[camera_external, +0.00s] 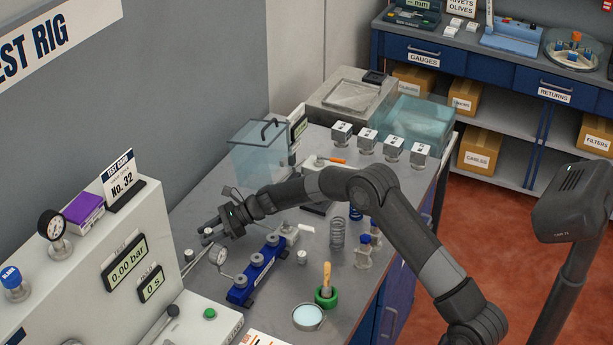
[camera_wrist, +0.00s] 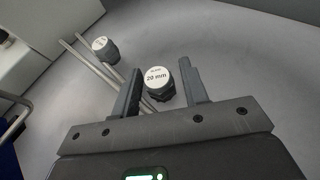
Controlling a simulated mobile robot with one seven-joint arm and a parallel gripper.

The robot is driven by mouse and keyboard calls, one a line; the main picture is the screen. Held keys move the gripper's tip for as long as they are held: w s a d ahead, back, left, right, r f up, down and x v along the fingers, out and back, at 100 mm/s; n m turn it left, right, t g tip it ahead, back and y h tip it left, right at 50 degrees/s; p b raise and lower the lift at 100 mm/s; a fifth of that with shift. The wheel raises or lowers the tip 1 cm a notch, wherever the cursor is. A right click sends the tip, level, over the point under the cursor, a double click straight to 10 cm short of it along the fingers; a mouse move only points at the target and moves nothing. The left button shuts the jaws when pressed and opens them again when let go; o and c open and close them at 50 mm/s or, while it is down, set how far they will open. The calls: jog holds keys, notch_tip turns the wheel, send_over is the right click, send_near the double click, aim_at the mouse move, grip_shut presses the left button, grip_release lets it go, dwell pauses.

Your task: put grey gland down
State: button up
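A dark grey gland with a white cap marked "20 mm" (camera_wrist: 158,83) is between the fingers of my gripper (camera_wrist: 162,84) in the wrist view. The right finger stands apart from it by a narrow gap; the left finger is close beside it. My gripper (camera_external: 207,232) is low over the left side of the bench in the external view, where the gland is small and partly hidden by the fingers. A second grey gland with a white cap (camera_wrist: 104,48) stands to the left in the wrist view; it also shows in the external view (camera_external: 188,256).
Thin metal rods (camera_wrist: 95,65) lie beside the glands. The white test rig (camera_external: 95,260) is at left. Springs (camera_external: 337,233) and a green-based tool (camera_external: 326,296) stand to the right.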

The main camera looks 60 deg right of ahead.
jog(key=shift+o, duration=0.6)
jog(key=shift+r, duration=0.1)
jog(key=shift+s+d+r, duration=0.15)
jog(key=shift+d, duration=0.05)
jog(key=v, duration=1.1)
jog(key=shift+s+r, duration=0.1)
jog(key=shift+r, duration=0.05)
jog(key=s+a+r+n+g+h, duration=0.2)
jog(key=s+a+r+n+g, duration=0.1)
jog(key=s+a+r+n, duration=0.65)
jog(key=s+a+r+n+g+h, duration=0.15)
jog(key=s+a+r+n, duration=0.35)
jog(key=s, duration=0.7)
jog(key=s+n+h, duration=0.6)
jog(key=s+n, duration=0.6)
jog(key=s, duration=1.4)
jog(key=shift+s+r, duration=0.2)
jog(key=shift+s, duration=0.15)
jog(key=shift+o, duration=0.4)
jog(key=shift+n+t, duration=0.25)
